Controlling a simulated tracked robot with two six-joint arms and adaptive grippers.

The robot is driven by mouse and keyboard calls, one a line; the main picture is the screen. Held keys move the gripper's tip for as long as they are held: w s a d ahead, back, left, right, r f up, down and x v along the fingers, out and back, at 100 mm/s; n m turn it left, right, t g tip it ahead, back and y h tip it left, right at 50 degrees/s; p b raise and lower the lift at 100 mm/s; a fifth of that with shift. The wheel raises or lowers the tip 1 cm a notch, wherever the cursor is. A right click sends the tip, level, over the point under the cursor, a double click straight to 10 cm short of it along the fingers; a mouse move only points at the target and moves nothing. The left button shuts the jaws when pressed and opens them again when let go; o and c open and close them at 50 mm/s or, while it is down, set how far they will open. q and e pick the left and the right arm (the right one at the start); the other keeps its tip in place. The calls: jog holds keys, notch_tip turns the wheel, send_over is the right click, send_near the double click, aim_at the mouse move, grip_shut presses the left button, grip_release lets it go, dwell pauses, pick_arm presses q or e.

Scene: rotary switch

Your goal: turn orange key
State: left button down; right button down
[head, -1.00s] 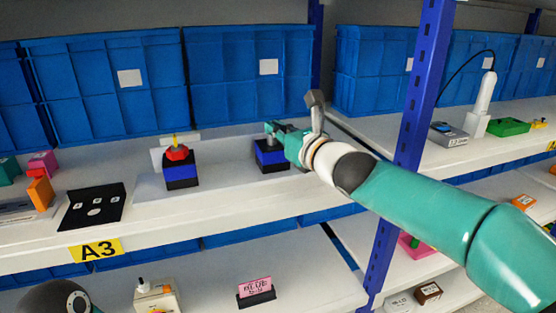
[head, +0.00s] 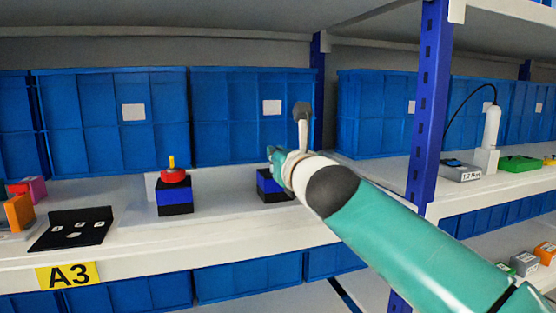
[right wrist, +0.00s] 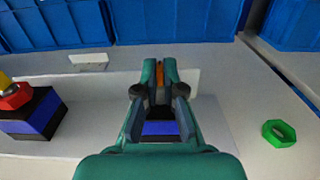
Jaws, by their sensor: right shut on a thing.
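The orange key (right wrist: 160,75) shows as a narrow orange strip between the fingertips of my right gripper in the right wrist view. It belongs with a black and blue switch box (head: 268,184), whose blue band also shows below the fingers (right wrist: 160,128). My right gripper (head: 275,155) is at the top of this box and is shut on the orange key. The fingers hide most of the key and the box top, so its angle cannot be told. My left gripper is out of view.
A similar box with a red knob and yellow key (head: 173,192) stands to the left on the same shelf. A black stand (head: 72,230) lies further left. Blue crates (head: 235,130) line the back. A blue upright post (head: 428,120) stands right. A green ring (right wrist: 279,132) lies at right.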

jog(key=shift+a, duration=0.1)
jog(key=c, duration=1.3)
grip_release()
jog(key=shift+s, duration=0.15)
jog(key=v, duration=1.1)
jog(key=shift+s, duration=0.35)
jog(key=shift+f, duration=0.1)
